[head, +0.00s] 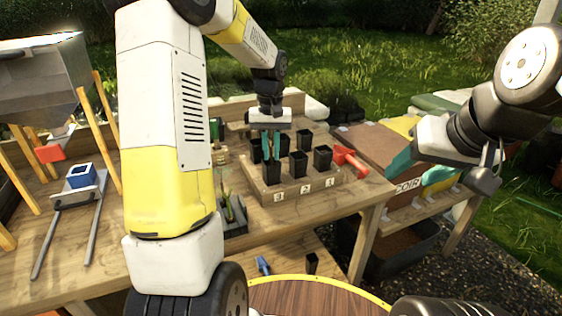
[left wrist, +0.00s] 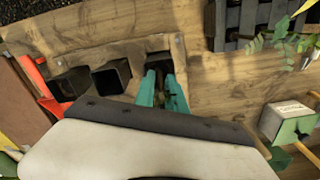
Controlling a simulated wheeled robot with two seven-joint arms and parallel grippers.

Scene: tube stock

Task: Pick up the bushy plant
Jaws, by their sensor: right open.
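A leafy green plant (left wrist: 285,42) shows at the upper right of the left wrist view, partly cut off by the frame edge. I cannot tell for sure that it is the bushy plant. My left gripper (head: 271,146) points down with its teal fingers at the black pot (head: 273,173) by label 3. In the left wrist view its fingertips (left wrist: 162,88) reach the pot's mouth, with something dark green or brown between them. Whether they grip it is unclear. My right gripper (head: 400,160) is open at the right, above the coir bags, away from the plants.
A wooden pot holder (head: 318,186) with several black pots stands on the bench. A red scoop (head: 350,160) lies at its right. A dark tray (head: 236,229) with thin green plants sits left of the holder, partly behind my left arm. A blue box (head: 81,176) is far left.

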